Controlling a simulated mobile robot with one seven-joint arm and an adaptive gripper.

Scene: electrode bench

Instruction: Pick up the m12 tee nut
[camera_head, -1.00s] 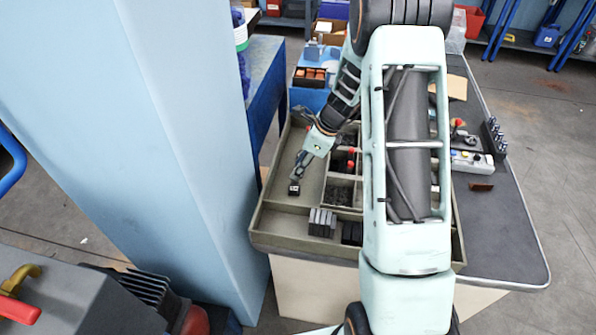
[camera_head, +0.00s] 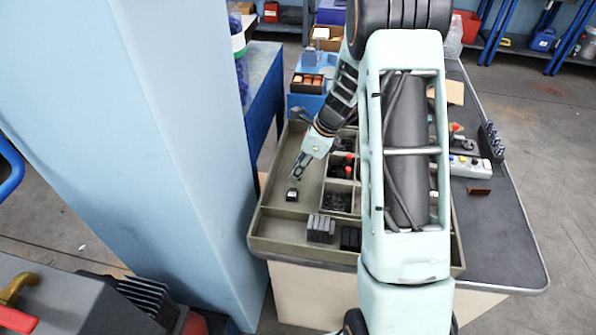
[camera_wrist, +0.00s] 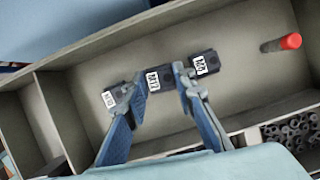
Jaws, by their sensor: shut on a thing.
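Three dark blocks with white labels lie in a row in the wrist view. The middle block, whose label seems to read M12, is the tee nut (camera_wrist: 157,78). My gripper (camera_wrist: 160,82) has one fingertip on each side of this nut and is shut on it. One neighbouring block (camera_wrist: 110,97) is just left of the fingers, and another block (camera_wrist: 205,64) is just right of them. In the head view my gripper (camera_head: 299,168) points down into the tray's left compartment. A labelled block (camera_head: 292,195) shows just below the fingers there; I cannot tell which one.
The divided tray (camera_head: 290,240) stands on the bench. A red-capped piece (camera_wrist: 281,43) is to the right in the wrist view, with many small dark parts (camera_wrist: 290,130) beyond a divider. Dark plates (camera_head: 321,228) stand at the tray's front. My arm hides the tray's right part.

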